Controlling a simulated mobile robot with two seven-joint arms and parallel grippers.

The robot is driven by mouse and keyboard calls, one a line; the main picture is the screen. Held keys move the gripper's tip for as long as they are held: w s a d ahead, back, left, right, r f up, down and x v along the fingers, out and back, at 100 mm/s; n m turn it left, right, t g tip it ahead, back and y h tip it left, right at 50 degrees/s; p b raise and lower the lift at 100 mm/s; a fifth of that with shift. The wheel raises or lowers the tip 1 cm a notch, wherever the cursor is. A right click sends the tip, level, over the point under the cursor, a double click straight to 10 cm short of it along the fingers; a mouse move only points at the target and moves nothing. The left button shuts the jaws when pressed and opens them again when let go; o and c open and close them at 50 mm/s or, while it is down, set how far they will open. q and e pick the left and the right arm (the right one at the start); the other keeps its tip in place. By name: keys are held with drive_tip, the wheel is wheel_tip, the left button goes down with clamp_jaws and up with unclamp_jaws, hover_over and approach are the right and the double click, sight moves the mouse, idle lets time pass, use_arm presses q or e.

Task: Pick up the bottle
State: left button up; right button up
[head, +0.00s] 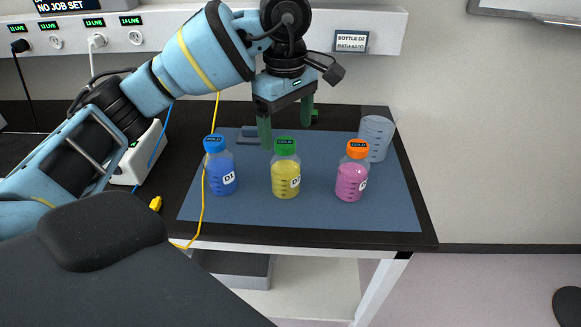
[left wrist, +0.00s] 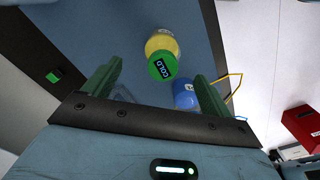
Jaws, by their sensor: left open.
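Three capped bottles stand upright on a blue mat (head: 320,215): a blue-capped bottle with blue liquid marked D1 (head: 221,178), a green-capped bottle with yellow liquid (head: 286,179), and an orange-capped bottle with pink liquid (head: 351,182). A wall label reads BOTTLE D2 (head: 351,41). My left gripper (head: 287,136) is open and empty, pointing down, above and behind the green-capped bottle. In the left wrist view the green-capped bottle (left wrist: 161,45) shows between the green fingers' directions, apart from them. The blue bottle (left wrist: 184,95) is partly behind a finger. My right gripper is out of view.
A clear, graduated beaker (head: 376,137) stands behind the orange-capped bottle. A grey flat item (head: 249,134) lies behind the bottles. A yellow cable (head: 203,205) hangs over the front edge near the blue bottle. The mat in front is clear.

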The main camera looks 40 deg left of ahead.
sight(285, 141)
use_arm(q)
drive_tip(key=shift+a+r, duration=0.2)
drive_tip(key=shift+a, duration=0.1)
drive_tip(key=shift+f+b, duration=0.3)
drive_tip(key=shift+f, duration=1.1)
drive_tip(key=shift+d+f, duration=0.1)
drive_tip(key=shift+f, duration=0.25)
drive_tip(key=f, duration=0.3)
drive_tip(key=shift+s+f, duration=0.1)
drive_tip(key=shift+s, duration=0.1)
drive_tip(key=shift+f, duration=0.55)
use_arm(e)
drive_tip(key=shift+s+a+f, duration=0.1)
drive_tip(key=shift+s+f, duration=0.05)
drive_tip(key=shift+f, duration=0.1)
use_arm(q)
drive_tip(key=shift+c, duration=0.5)
drive_tip(key=c, duration=1.2)
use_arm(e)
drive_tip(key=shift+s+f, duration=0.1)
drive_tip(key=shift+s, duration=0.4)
